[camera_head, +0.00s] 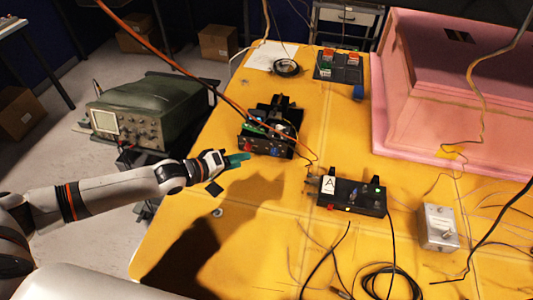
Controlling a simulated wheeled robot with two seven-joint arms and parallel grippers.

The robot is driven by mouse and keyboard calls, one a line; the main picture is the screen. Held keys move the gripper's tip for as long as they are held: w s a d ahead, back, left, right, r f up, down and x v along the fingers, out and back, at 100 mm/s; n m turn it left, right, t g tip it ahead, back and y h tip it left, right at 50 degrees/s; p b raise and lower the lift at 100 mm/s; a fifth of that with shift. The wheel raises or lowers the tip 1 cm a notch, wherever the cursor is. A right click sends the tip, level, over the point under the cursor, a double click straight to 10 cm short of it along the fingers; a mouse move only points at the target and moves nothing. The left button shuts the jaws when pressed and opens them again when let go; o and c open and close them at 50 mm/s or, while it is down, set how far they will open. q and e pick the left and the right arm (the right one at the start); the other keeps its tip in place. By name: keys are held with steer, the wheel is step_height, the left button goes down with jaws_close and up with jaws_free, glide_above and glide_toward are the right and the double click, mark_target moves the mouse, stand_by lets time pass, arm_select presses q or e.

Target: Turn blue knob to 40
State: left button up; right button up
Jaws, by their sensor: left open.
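A black device (281,127) with a front panel stands on the yellow table. A small blue knob (274,151) shows on its panel, right of a red knob (248,147). The knob's scale and setting are too small to read. My left gripper (238,160) comes in from the left with teal fingertips. It is open and empty, in front and to the left of the panel, apart from the blue knob. My right gripper is not in view.
A black box marked A (350,195) and a grey metal box (438,226) stand to the right. A pink foam enclosure (440,90) fills the back right. An orange cable crosses above the black device. A green oscilloscope (150,110) stands left of the table (170,240).

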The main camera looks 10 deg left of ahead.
mark_target(271, 153)
arm_select(q)
steer(key=p+x, duration=0.1)
steer(key=x, duration=1)
steer(key=shift+w+d+f+p, duration=0.1)
steer(key=shift+d+p, duration=0.1)
steer(key=shift+p, duration=0.1)
steer(key=c, duration=0.3)
jaws_close()
